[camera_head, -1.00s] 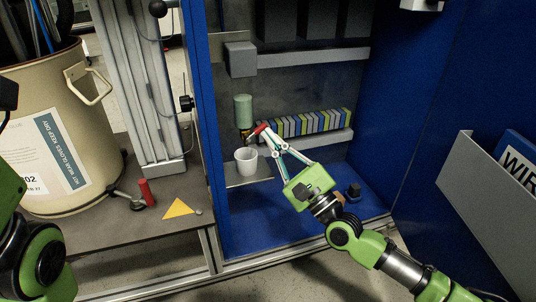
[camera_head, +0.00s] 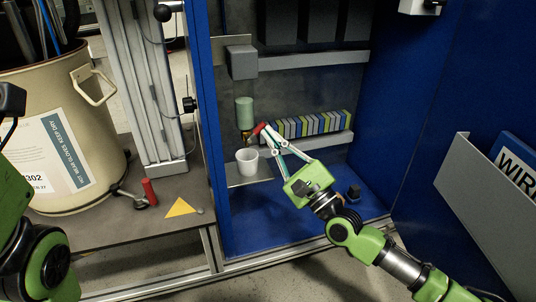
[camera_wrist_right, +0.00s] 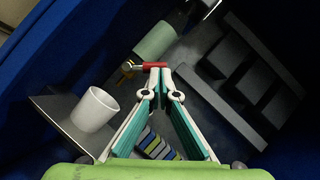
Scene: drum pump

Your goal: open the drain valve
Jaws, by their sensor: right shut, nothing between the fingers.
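The drain valve is a small brass fitting (camera_head: 246,136) with a red handle (camera_head: 259,128), under a pale green cylinder (camera_head: 244,112) in the blue cabinet. In the right wrist view the red handle (camera_wrist_right: 150,65) lies crosswise at my fingertips, with the brass part (camera_wrist_right: 127,70) to its left. My right gripper (camera_head: 265,131) is shut and empty. Its tips (camera_wrist_right: 155,68) are at the handle; whether they touch it I cannot tell. A white cup (camera_head: 247,161) stands on a small shelf below the valve. My left arm shows at the left edge, its gripper out of view.
A row of coloured blocks (camera_head: 313,124) sits on a ledge right of the valve. A grey box (camera_head: 242,62) is above. A beige drum (camera_head: 60,130), a red-handled item (camera_head: 149,192) and a yellow triangle (camera_head: 180,207) stand or lie on the left bench.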

